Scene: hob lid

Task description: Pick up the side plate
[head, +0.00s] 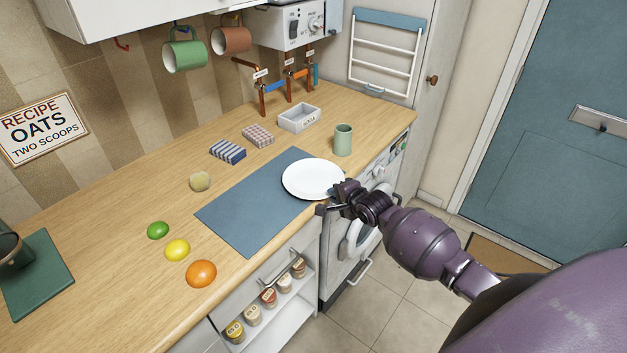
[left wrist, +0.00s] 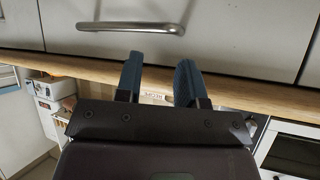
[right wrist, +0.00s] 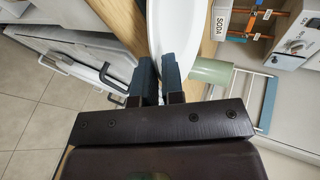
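The side plate (head: 312,178) is white and round, at the right end of the blue-grey mat (head: 245,215), near the counter's front edge. My right gripper (head: 334,193) is at its near right rim. In the right wrist view the plate (right wrist: 174,30) runs down between the two fingers (right wrist: 160,75), which are close together on its rim. I cannot tell whether the plate rests on the mat or is slightly above it. My left gripper (left wrist: 157,80) is open and empty, facing the cupboard fronts and counter edge; it is not in the head view.
A green cup (head: 343,140) stands just behind the plate; a grey tray (head: 299,118) and two patterned blocks lie further back. An orange (head: 201,273), lemon (head: 177,250) and lime (head: 158,230) lie left of the mat. Mugs hang above. Most of the mat is clear.

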